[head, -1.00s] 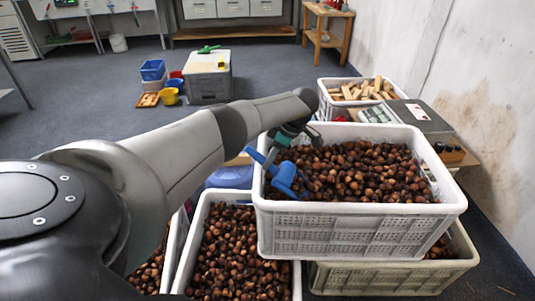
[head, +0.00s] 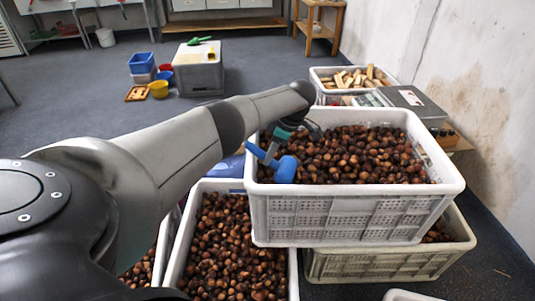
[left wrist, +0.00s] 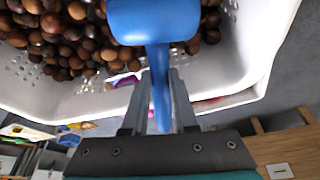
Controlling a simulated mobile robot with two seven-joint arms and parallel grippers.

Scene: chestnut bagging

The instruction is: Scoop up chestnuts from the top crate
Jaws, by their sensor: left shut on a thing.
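The top crate (head: 350,220) is a white plastic crate full of brown chestnuts (head: 355,158), resting on a lower crate (head: 390,262). My left gripper (head: 277,143) is over the left side of the top crate, shut on the handle of a blue scoop (head: 286,169). The scoop's head is at the chestnuts near the crate's left wall; I cannot tell how deep it sits. In the left wrist view the gripper (left wrist: 158,112) has the blue handle between its fingers, and the scoop (left wrist: 155,20) lies against the chestnuts. My right gripper is not in view.
Another white crate of chestnuts (head: 168,278) stands to the left and lower. Behind the top crate are a crate of wooden blocks (head: 325,98) and a grey device (head: 411,100). A stained wall (head: 490,90) bounds the right.

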